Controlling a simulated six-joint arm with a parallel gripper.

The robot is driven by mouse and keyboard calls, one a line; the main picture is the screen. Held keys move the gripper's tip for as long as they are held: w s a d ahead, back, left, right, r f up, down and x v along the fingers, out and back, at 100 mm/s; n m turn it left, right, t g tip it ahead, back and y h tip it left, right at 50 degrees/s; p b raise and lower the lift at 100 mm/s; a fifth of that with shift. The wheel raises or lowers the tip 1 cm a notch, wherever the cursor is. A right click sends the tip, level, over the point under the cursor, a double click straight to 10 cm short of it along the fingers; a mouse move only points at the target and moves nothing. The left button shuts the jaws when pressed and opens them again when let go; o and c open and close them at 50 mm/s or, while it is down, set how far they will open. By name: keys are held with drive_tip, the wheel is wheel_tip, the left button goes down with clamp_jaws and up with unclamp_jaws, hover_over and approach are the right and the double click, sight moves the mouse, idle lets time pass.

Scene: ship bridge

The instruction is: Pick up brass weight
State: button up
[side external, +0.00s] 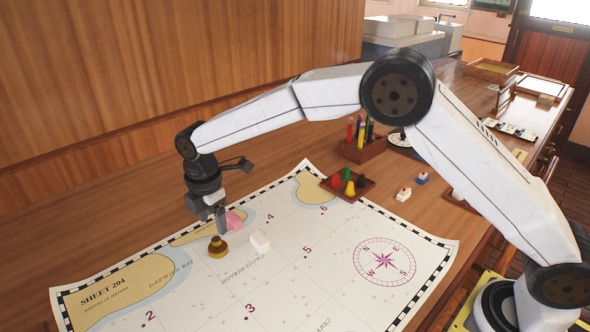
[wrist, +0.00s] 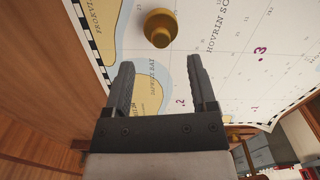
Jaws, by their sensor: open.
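The brass weight (side external: 217,247) is a small round knobbed piece standing on the chart (side external: 330,285), near its left-hand land area. In the wrist view the brass weight (wrist: 160,28) lies beyond the fingertips, roughly centred between the jaws. My gripper (side external: 221,228) points down just above and behind the weight in the side view. It is open, and its two fingers (wrist: 160,66) are apart with only chart between them. The weight is in plain sight in both views and is not between the fingers.
A small tray of coloured pawns (side external: 348,185) and a pencil holder (side external: 362,149) stand farther back. The chart's lower right is clear.

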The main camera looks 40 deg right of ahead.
sight(216, 238)
drive_tip(key=shift+f, duration=0.35)
drive_tip(key=shift+f, duration=0.1)
drive_tip(key=shift+f, duration=2.5)
drive_tip(key=shift+c, duration=0.2)
clamp_jaws()
